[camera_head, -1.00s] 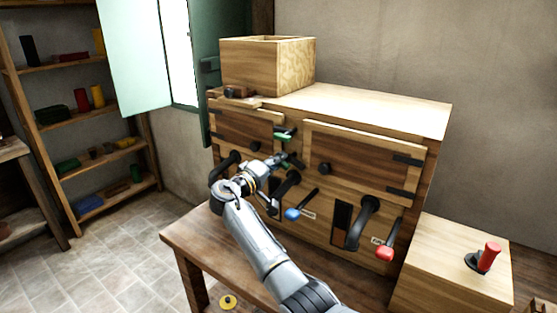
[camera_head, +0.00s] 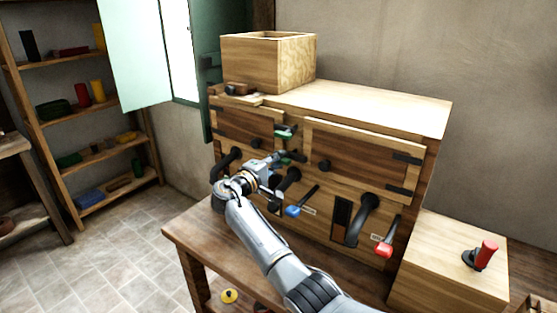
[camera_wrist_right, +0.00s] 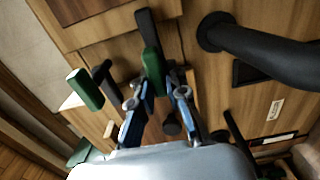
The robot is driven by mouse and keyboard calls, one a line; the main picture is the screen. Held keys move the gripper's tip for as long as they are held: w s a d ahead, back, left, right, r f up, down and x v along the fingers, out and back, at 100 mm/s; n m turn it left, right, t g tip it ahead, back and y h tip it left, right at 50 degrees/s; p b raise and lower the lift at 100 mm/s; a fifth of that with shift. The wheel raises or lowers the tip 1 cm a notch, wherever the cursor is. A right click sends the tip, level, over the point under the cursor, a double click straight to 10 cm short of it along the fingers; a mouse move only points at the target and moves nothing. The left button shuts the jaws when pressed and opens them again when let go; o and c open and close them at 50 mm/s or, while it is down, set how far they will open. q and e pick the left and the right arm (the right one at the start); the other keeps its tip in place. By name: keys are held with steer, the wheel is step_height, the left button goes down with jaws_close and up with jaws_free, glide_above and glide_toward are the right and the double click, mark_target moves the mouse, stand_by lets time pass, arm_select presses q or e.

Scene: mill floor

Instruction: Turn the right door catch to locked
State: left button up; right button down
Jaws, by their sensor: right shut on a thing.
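The wooden cabinet (camera_head: 350,115) has two doors, a left door (camera_head: 240,124) and a right door (camera_head: 358,155). Two catches with green handles sit between them. The upper catch (camera_head: 286,131) is clear of my gripper. My right gripper (camera_head: 284,161) is at the lower catch (camera_head: 299,156), by the right door's left edge. In the right wrist view my gripper (camera_wrist_right: 163,88) is shut on a green handle (camera_wrist_right: 152,70) on a black lever (camera_wrist_right: 145,25). The other green handle (camera_wrist_right: 85,88) stands free to the left. My left gripper is not in view.
Below the doors are a blue-tipped lever (camera_head: 293,210) and a red-tipped lever (camera_head: 383,250), with thick black curved handles. An open wooden box (camera_head: 268,65) stands on top. A red-handled lever (camera_head: 486,254) stands on the block at right.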

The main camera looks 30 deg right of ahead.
steer(key=shift+f, duration=0.1)
steer(key=c, duration=1.3)
jaws_free()
steer(key=shift+c, duration=0.2)
steer(key=v, duration=1.2)
steer(key=shift+f, duration=0.1)
